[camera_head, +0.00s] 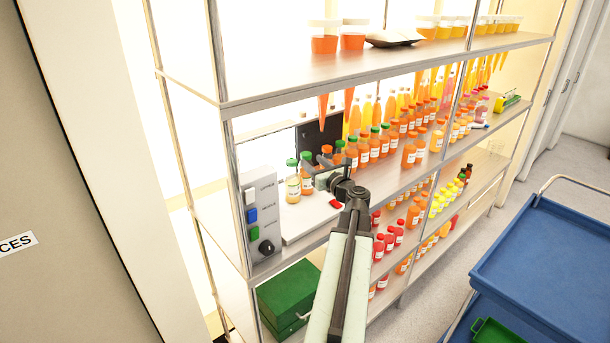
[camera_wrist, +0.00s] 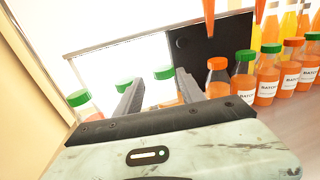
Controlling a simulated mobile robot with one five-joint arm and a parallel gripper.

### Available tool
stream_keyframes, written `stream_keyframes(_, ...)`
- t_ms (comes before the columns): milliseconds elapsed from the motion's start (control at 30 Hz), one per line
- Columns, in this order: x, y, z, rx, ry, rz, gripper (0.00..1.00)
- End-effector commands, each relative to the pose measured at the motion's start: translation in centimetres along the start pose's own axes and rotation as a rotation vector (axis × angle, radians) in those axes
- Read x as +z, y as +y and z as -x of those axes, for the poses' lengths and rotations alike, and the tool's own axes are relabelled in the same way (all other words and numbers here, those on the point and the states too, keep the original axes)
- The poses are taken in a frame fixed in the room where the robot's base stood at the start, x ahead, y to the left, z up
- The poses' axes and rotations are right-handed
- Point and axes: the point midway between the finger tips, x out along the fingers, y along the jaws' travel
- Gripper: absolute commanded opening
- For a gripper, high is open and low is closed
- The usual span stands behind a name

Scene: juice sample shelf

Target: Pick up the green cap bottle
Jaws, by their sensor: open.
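Several green-capped bottles stand on the shelf. In the head view, a pale yellow one (camera_head: 293,187) stands left of my gripper (camera_head: 322,172), with another green-capped bottle (camera_head: 306,180) close to it. In the wrist view, my gripper (camera_wrist: 160,77) is open. One green cap (camera_wrist: 164,72) shows between the fingers, its bottle largely hidden below. A second green cap (camera_wrist: 124,83) is partly behind the left finger, and a third green-capped bottle (camera_wrist: 80,105) is outside it. I cannot tell whether the fingers touch any bottle.
An orange-capped bottle (camera_wrist: 217,78) stands close outside the right finger, beside a green-capped orange bottle (camera_wrist: 244,78). A dark panel (camera_wrist: 212,55) is behind. A control box (camera_head: 259,215) stands at left, and a shelf board (camera_head: 300,90) runs above. A blue cart (camera_head: 545,260) is at right.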

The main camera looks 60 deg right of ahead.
Motion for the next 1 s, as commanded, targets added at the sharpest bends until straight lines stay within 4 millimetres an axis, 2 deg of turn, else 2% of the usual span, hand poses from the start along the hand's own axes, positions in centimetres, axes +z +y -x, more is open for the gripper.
stream_keyframes(100,0.0,-0.6,-1.4,-0.006,0.000,0.000,0.46)
stream_keyframes(267,-0.1,-1.1,-1.6,-0.014,0.000,0.000,0.46)
stream_keyframes(533,-0.4,-1.4,-5.9,-0.017,0.000,0.000,0.46)
stream_keyframes(767,-0.4,-1.4,-6.1,-0.019,0.000,0.000,0.46)
stream_keyframes(933,-0.4,-1.4,-6.1,-0.019,0.000,0.000,0.02)
stream_keyframes(1000,-0.4,-1.4,-6.1,-0.019,0.000,0.000,0.00)
